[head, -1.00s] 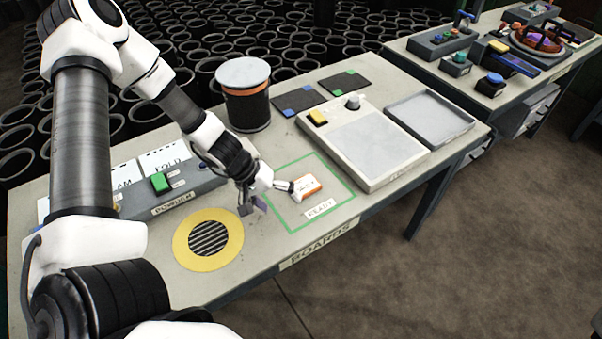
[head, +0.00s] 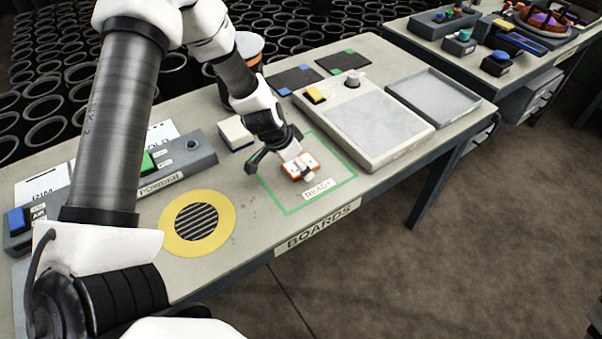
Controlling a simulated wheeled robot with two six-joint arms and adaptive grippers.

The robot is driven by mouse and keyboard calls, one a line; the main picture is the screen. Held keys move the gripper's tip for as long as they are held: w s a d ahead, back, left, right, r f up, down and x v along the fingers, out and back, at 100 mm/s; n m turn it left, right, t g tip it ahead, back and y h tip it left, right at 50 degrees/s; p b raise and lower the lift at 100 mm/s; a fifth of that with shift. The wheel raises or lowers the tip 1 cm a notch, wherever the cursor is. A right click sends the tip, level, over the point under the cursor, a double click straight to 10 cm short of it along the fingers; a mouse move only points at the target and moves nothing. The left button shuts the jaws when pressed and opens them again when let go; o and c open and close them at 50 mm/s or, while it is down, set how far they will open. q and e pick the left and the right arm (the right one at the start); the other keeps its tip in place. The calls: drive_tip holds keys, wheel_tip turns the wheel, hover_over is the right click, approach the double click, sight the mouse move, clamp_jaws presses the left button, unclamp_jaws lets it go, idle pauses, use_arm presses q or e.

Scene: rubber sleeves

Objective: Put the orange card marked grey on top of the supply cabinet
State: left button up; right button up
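An orange and white card-like piece (head: 300,167) lies inside the green-outlined READY square (head: 345,184) on the near bench. Its small print is too small to read. My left gripper (head: 280,165) is right at this piece, with one dark finger out to its left and the other end over the piece, partly covering it. The fingers look apart. I cannot tell whether they touch the piece. My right gripper is not in view. I cannot make out a thing that is clearly the supply cabinet; a grey drawer unit (head: 530,98) shows under the far bench.
A pale board with a knob (head: 375,125) and a grey tray (head: 433,100) lie right of the square. A yellow ring with a grille (head: 172,240) is at its left. A white block (head: 234,134) and a POWDER panel (head: 185,165) stand behind. The far bench holds several small devices.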

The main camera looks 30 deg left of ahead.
use_arm(q)
drive_tip(key=shift+s+r, duration=0.1)
drive_tip(key=shift+r, duration=0.1)
drive_tip(key=c, duration=1.4)
